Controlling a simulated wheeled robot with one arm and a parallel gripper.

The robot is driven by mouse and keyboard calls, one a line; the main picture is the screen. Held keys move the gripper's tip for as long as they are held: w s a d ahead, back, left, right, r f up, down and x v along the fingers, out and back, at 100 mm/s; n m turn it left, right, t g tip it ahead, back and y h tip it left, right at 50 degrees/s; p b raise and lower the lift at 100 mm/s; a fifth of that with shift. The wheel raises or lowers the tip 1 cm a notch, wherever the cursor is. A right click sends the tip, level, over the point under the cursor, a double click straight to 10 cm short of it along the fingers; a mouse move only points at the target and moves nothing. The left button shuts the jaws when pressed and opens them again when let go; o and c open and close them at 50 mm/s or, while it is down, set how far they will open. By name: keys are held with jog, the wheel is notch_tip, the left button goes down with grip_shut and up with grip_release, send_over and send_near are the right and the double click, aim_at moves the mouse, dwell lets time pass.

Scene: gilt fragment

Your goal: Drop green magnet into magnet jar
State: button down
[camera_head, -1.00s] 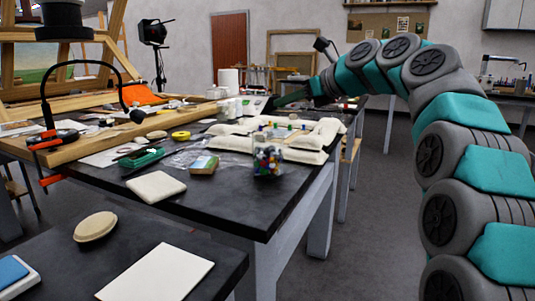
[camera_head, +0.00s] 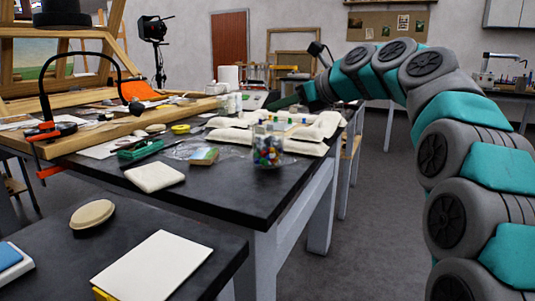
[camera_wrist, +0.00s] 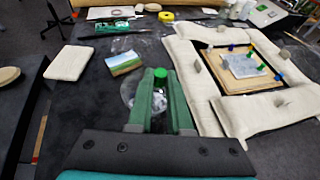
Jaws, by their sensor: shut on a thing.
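My gripper (camera_wrist: 161,84) is shut on the green magnet (camera_wrist: 161,76), a small bright green piece between the tips of its two long green fingers. The magnet jar (camera_head: 267,150) is a clear container of mixed coloured magnets near the right edge of the dark table. In the wrist view the jar (camera_wrist: 129,93) shows partly behind my fingers, which hide much of it. In the head view my gripper (camera_head: 272,104) is above and beyond the jar; the magnet cannot be made out there.
Pale padded cushions (camera_wrist: 198,92) surround a framed panel (camera_wrist: 242,66) with several coloured magnets beside the jar. A small painted block (camera_wrist: 125,63) and a pale pad (camera_wrist: 75,60) lie to the left.

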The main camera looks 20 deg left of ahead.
jog(key=shift+f+b, duration=1.35)
jog(key=shift+b, duration=0.3)
jog(key=shift+r, duration=0.1)
jog(key=c, duration=0.8)
grip_release()
jog(key=shift+o, duration=0.2)
jog(key=p+v, duration=0.1)
jog(key=v, duration=0.6)
jog(key=shift+d+r, duration=0.2)
jog(key=shift+d, duration=0.15)
jog(key=shift+s+f, duration=0.1)
jog(key=shift+s, duration=0.05)
